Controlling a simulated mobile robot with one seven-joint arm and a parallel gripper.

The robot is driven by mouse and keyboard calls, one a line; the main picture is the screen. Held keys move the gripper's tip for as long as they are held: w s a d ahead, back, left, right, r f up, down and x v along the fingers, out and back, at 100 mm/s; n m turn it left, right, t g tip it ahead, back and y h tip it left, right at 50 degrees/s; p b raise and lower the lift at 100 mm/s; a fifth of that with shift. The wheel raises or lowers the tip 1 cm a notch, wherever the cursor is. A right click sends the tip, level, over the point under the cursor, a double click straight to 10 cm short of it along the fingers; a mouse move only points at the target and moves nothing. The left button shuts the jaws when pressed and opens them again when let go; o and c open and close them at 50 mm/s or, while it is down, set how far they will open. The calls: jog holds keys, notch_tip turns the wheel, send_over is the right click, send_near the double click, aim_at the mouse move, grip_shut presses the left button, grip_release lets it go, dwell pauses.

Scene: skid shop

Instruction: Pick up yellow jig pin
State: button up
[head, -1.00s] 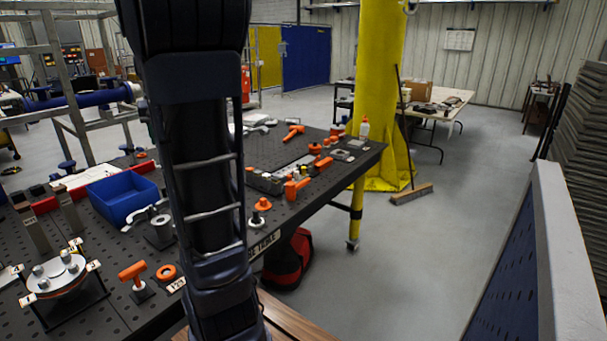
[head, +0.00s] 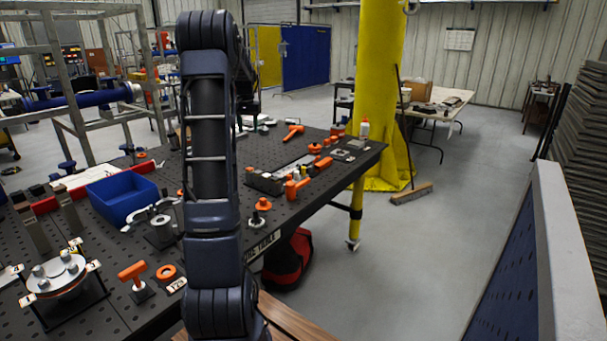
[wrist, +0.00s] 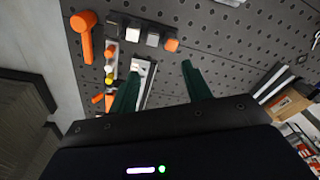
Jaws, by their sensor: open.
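A small yellow piece, probably the yellow jig pin (wrist: 109,78), shows in the wrist view among a row of orange and pale parts on the dark perforated table (wrist: 235,45). It is too small to make out its shape. My gripper (wrist: 160,70) has two dark green fingers spread apart with nothing between them. The yellow piece is left of the left finger, apart from it. In the head view my arm hides the gripper, and I cannot make out the pin surely among the small parts on the table's right part.
An orange T-handled part (wrist: 87,35) and several small blocks (wrist: 153,38) lie near the row. In the head view a blue bin (head: 122,200), a round clamp fixture (head: 60,275) and orange parts share the table. A yellow column (head: 375,90) stands beyond it.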

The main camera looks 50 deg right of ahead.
jog(key=s+d+f+m, duration=0.1)
jog(key=s+d+f, duration=0.25)
jog(key=d, duration=0.35)
jog(key=s+d+f+m, duration=0.15)
jog(key=d+f, duration=0.25)
jog(key=d, duration=0.4)
jog(key=m, duration=0.2)
send_over(304, 168)
notch_tip(304, 168, down, 6)
jog(key=shift+n+g+y, duration=0.25)
jog(key=shift+g+y, duration=0.15)
jog(key=f, duration=0.4)
jog(key=d+f, duration=0.1)
jog(key=shift+w+f, duration=0.35)
jog(key=shift+f, duration=0.05)
jog(key=shift+s+a+f, duration=0.1)
jog(key=shift+a+f, duration=0.1)
jog(key=shift+f, duration=1.15)
jog(key=shift+a+f, duration=0.15)
jog(key=shift+f, duration=1.2)
grip_shut()
jog(key=shift+r, duration=0.1)
